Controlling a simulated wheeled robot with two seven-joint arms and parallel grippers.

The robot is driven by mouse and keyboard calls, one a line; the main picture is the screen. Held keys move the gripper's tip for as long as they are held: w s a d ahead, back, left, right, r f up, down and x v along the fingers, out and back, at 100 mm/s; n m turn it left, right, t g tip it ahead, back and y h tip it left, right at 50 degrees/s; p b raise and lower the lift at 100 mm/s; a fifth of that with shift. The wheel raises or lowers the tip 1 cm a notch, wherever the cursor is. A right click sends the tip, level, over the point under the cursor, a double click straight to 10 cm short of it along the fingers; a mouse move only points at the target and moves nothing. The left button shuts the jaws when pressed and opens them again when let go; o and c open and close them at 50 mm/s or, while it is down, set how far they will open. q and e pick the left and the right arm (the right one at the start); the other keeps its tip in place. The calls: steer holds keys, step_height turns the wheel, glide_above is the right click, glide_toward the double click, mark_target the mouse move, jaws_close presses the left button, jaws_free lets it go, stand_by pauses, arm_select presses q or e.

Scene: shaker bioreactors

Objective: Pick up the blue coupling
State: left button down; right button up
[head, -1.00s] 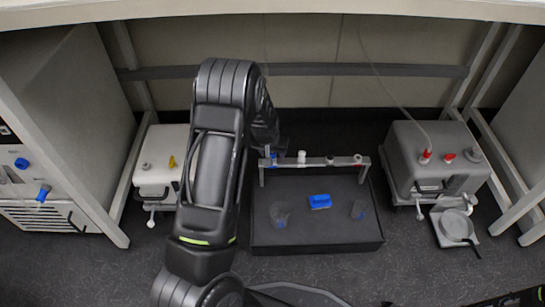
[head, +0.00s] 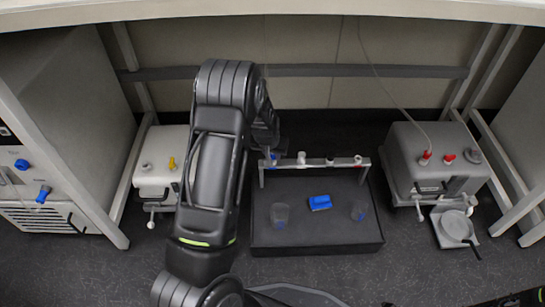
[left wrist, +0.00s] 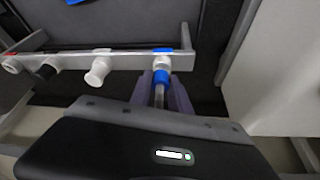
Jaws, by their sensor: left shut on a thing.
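The blue coupling (left wrist: 161,77) has a blue collar and a white upper part, and sits at one end of a grey rail (left wrist: 125,61) in the left wrist view. In the head view it is a small blue spot (head: 274,159) at the rail's left end, beside my arm. My left gripper (left wrist: 160,92) is shut on the coupling, with one finger on each side and a clear tube running between them. In the head view my left arm hides most of this gripper. My right gripper does not show.
White (left wrist: 99,70), black and red couplings sit along the same rail. Below it a dark tray (head: 315,241) holds a blue block (head: 320,202) and two clear cups. A grey machine (head: 437,160) stands right, a white one (head: 159,165) left. A table edge (head: 300,8) spans the top.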

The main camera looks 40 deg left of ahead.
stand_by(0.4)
